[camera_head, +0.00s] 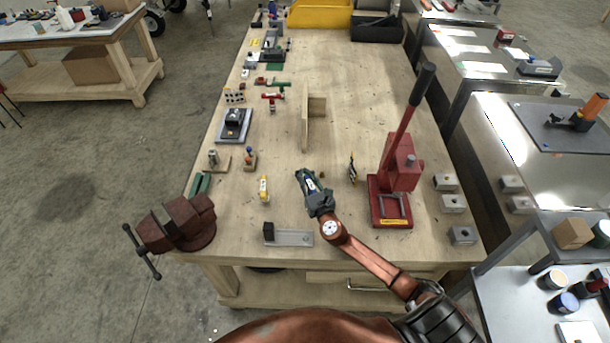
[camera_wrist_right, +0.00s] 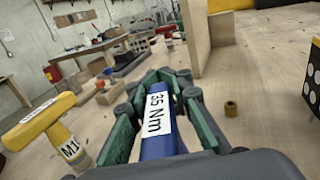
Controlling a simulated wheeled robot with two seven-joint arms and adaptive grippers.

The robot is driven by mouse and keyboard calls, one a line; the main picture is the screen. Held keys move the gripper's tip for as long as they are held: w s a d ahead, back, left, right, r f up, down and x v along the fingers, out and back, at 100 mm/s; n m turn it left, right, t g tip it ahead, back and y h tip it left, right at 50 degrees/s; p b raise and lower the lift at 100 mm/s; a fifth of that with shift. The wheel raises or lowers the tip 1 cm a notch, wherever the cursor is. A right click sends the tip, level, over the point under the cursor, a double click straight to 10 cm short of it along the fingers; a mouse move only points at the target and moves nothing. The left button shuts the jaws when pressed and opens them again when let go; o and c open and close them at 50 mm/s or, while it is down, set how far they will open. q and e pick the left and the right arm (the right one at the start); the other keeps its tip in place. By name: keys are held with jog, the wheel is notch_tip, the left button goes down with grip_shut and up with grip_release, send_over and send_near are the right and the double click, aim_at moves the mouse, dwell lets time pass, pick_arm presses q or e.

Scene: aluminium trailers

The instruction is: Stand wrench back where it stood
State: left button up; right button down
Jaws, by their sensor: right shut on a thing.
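My right gripper (camera_head: 305,176) is over the near middle of the wooden workbench (camera_head: 350,90). The wrench shows in the head view as a small blue and white patch (camera_head: 311,184) between the fingers. Its lower part is hidden by the gripper, so I cannot tell whether it touches the bench. A yellow T-handled tool marked M10 (camera_wrist_right: 62,143) stands left of the gripper; it also shows in the head view (camera_head: 264,189). My left gripper is out of view.
An upright wooden board (camera_head: 305,120) stands beyond the gripper. A brown vise (camera_head: 180,222) is at the left edge. A flat metal fixture (camera_head: 290,237) lies nearer.

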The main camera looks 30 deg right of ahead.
jog(key=c, duration=1.7)
grip_release()
jog(key=shift+f, duration=0.1)
jog(key=shift+c, duration=0.2)
jog(key=shift+s+r, duration=0.1)
jog(key=shift+r, duration=0.1)
jog(key=s+a, duration=0.1)
jog(key=s, duration=1)
jog(key=shift+s+a, duration=0.35)
jog(key=shift+a, duration=0.05)
